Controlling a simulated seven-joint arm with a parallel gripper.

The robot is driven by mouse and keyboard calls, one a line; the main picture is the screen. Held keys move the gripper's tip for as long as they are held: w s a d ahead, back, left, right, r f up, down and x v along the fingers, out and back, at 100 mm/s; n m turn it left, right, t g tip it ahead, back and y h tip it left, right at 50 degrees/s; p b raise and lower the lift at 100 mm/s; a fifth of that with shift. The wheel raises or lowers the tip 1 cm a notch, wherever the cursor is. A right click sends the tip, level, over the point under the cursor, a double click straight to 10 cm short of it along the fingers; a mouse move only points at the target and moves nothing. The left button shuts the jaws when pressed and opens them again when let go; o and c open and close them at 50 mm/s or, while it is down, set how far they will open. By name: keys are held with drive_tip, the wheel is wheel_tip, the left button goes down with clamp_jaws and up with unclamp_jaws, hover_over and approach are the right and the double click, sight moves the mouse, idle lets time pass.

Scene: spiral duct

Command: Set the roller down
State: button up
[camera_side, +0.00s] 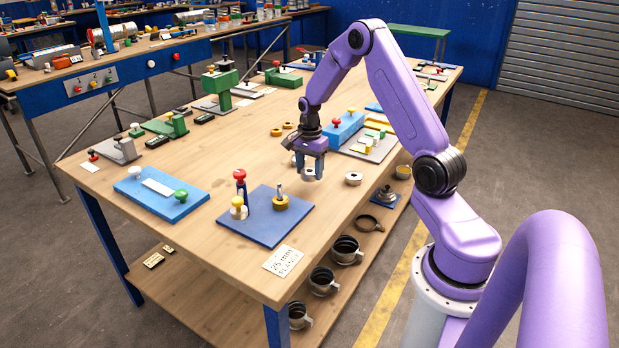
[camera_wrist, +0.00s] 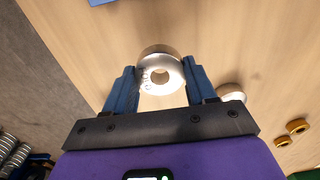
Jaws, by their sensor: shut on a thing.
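The roller is a short silver ring with a centre hole, seen in the wrist view (camera_wrist: 161,75) and, small, in the side view (camera_side: 308,174). Dark marks show on its face. My gripper (camera_side: 309,168) is shut on it, with one blue finger on each side; the fingers also show in the wrist view (camera_wrist: 160,88). The gripper points down over the wooden bench (camera_side: 225,225). Whether the roller touches the bench top or hangs just above it, I cannot tell.
A second silver ring (camera_side: 354,179) lies right of my gripper. Brass rings (camera_wrist: 290,132) lie beyond it in the wrist view. A blue plate (camera_side: 265,228) with posts and knobs is nearer the bench's front. A blue block (camera_side: 343,130) stands behind. Bare wood surrounds the gripper.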

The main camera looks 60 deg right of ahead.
sight(310, 187)
drive_tip(key=shift+w+f, duration=0.1)
drive_tip(key=shift+f, duration=1.5)
drive_tip(key=shift+f, duration=0.15)
drive_tip(key=o, duration=0.9)
drive_tip(key=shift+o, duration=0.2)
